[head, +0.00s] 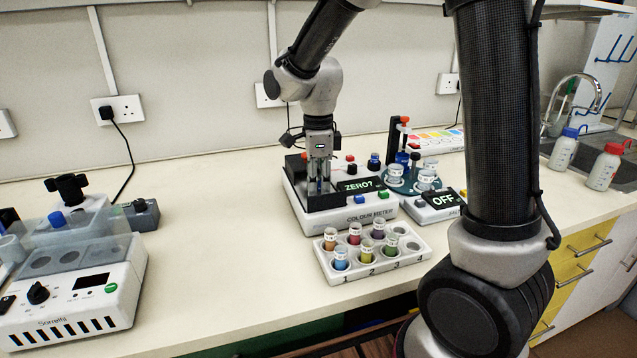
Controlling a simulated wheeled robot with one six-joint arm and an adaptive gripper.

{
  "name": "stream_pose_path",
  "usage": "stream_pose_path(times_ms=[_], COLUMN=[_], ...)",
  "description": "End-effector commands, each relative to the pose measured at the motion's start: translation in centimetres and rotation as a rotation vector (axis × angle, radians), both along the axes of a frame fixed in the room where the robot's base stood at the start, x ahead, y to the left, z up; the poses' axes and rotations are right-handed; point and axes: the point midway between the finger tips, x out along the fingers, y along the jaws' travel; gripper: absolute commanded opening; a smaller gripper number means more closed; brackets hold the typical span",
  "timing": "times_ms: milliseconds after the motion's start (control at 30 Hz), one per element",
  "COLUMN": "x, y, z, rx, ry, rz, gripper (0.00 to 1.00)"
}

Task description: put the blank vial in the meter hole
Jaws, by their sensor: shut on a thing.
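The colour meter (375,216) is a white box on the bench with a black block at its left end. Its screen (360,186) reads "ZERO?". My gripper (319,186) points straight down over the black block. It is shut on the blank vial, which is mostly hidden between the fingers. The meter hole is hidden below the fingers, so I cannot tell how deep the vial sits. The white vial rack (347,277) in front holds several coloured vials, with open places at its right end.
A small device reading "OFF" (444,201) and a teal carousel with white-capped pots (397,176) stand right of the meter. A white machine (70,290) with a clear lid is at the left. The bench between it and the rack is clear.

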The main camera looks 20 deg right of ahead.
Motion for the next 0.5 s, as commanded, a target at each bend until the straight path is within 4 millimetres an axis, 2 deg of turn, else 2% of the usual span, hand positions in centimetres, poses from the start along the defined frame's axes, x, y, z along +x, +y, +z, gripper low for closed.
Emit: stream_pose_path(times_ms=[267, 300, 367, 400, 500], x=[0.01, 0.02, 0.02, 0.02, 0.02], y=[0.01, 0.0, 0.0, 0.0, 0.0], z=[-0.7, -0.65, -0.63, -0.63, -0.62], rx=[0.0, 0.0, 0.0, 0.0, 0.0], ry=[0.0, 0.0, 0.0, 0.0, 0.0], rz=[0.0, 0.0, 0.0, 0.0, 0.0], gripper=[0.03, 0.26, 0.37, 0.41, 0.41])
